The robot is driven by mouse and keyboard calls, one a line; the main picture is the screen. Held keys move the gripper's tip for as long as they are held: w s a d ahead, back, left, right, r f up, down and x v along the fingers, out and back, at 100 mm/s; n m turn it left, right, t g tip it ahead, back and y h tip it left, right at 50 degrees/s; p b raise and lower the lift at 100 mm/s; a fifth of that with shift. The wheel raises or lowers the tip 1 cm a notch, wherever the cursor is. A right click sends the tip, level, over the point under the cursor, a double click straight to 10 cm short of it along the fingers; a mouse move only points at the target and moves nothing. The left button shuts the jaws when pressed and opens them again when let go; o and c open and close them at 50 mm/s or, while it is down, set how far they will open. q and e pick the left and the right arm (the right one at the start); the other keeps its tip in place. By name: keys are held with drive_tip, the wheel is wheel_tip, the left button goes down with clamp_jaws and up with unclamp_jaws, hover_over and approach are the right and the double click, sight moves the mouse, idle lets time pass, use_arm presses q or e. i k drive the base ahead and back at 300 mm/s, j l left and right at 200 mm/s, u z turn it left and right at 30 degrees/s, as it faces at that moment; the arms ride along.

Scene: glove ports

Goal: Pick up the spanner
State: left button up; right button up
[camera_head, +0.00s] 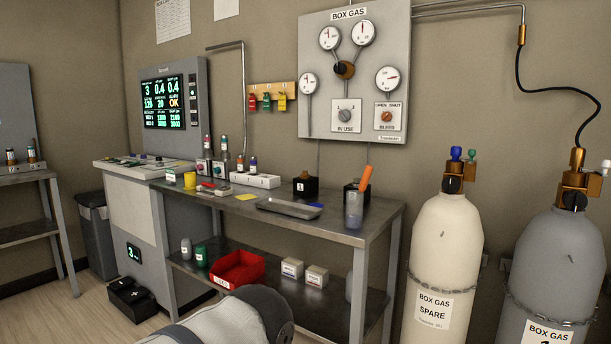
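I cannot make out a spanner for certain in the head view. A shallow metal tray (289,209) lies on the steel bench, with a small blue item (315,204) at its right end; what that item is, I cannot tell. A rounded grey and white part, likely my own arm, shows at the bottom edge. Neither gripper shows in the picture.
The steel bench (350,232) carries small bottles, a white rack (255,180) and dark blocks. A red bin (237,270) and small boxes sit on its lower shelf. A cream gas cylinder (443,250) and a grey one (553,265) stand right of the bench.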

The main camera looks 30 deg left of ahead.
sight(221, 188)
drive_tip(key=u, duration=1.55)
